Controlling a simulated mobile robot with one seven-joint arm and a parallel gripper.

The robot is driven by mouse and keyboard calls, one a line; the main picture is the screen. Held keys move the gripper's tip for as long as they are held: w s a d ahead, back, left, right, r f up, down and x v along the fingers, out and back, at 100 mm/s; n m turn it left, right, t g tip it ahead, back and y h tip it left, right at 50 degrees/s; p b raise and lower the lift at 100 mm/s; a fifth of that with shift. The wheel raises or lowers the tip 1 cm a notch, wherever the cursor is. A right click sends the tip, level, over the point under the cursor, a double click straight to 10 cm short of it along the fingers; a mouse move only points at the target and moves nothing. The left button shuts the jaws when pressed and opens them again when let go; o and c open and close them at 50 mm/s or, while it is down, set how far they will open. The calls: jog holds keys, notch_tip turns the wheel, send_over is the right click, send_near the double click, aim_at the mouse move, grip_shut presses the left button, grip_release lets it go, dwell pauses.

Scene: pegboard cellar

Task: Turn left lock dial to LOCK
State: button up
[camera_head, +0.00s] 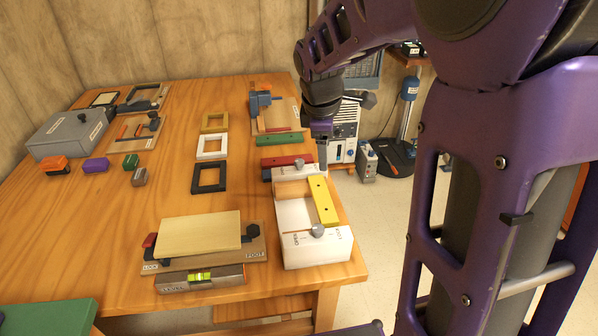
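A white box fixture (312,254) stands at the table's right edge, with a yellow bar (322,201) along its top. A grey dial (317,230) sits at its near end, between small labels that seem to read OPEN on the left and LOCK on the right. A second grey dial (299,163) sits at the far end; its labels are too small to read. I cannot tell which dial is the left one. My gripper (322,160) points down beside the far dial, just to its right. Whether it touches anything, or is open or shut, is unclear.
A tan plate on a wooden base (200,233) and a level (200,279) lie left of the white box. Behind are a red block (284,160), green block (279,139) and several frames (209,177). A grey box (66,134) stands far left. The table's middle left is clear.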

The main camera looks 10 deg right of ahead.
aim_at(318, 228)
jog(key=s+f+n+g+b, duration=0.1)
jog(key=f, duration=0.5)
jog(key=s+a+f+n+g+y+b, duration=0.1)
jog(key=f, duration=0.6)
jog(key=s+f+n+g+b, duration=0.1)
jog(key=s+f, duration=0.1)
jog(key=f, duration=0.4)
jog(key=shift+a+f+n+y, duration=0.15)
jog(key=shift+f+n+y, duration=0.05)
jog(key=shift+n+y, duration=0.1)
jog(key=shift+c, duration=0.3)
grip_shut()
